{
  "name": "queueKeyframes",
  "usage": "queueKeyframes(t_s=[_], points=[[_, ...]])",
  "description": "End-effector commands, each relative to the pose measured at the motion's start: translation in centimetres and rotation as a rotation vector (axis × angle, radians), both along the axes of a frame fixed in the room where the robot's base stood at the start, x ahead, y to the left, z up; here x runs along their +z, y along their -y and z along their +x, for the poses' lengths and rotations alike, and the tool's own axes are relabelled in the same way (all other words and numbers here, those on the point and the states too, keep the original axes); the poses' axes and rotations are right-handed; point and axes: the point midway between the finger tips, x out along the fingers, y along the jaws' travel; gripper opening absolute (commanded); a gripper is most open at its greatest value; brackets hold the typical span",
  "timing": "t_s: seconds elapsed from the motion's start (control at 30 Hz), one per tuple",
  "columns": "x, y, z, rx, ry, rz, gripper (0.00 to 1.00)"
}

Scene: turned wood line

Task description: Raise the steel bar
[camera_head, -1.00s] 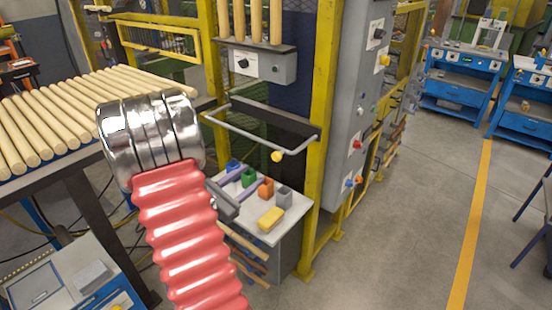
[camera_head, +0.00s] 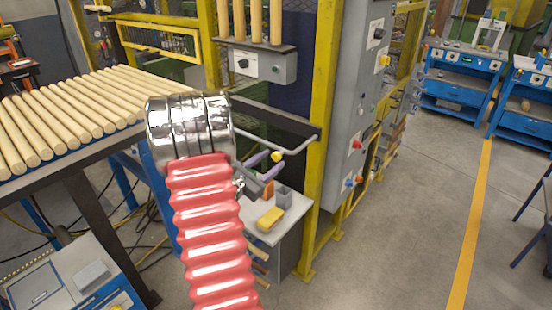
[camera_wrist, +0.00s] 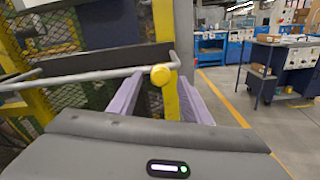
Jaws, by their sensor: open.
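The steel bar (camera_head: 303,146) is a thin grey U-shaped handle on the yellow-framed machine, with a yellow knob (camera_head: 277,156) near its right front corner. My arm hides its left part in the head view. In the wrist view the bar (camera_wrist: 85,77) runs across from the left, and its knob (camera_wrist: 160,75) shows between my fingers. My gripper (camera_head: 263,162) has purple fingers, open, just left of the knob in the head view. The fingers point toward the bar; I cannot tell whether they touch it. Nothing is held.
Below the bar, a small grey table (camera_head: 288,225) carries a yellow block (camera_head: 270,219), a grey block (camera_head: 284,197) and an orange block (camera_head: 267,190). A rack of wooden rods (camera_head: 60,115) stands left. A yellow post (camera_head: 325,110) rises beside the bar. Open floor lies right.

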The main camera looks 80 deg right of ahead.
Motion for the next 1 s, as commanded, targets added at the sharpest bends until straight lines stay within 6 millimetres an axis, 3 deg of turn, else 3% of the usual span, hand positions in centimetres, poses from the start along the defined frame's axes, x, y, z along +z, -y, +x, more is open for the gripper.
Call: queueKeyframes(t_s=[0.23, 0.6, 1.0], points=[[0.0, 2.6, -1.2, -0.001, 0.0, 0.0, 0.44], [0.0, 3.1, -1.4, 0.0, -0.001, 0.001, 0.44], [0.0, 3.1, -1.4, -0.001, -0.001, 0.001, 0.16]])
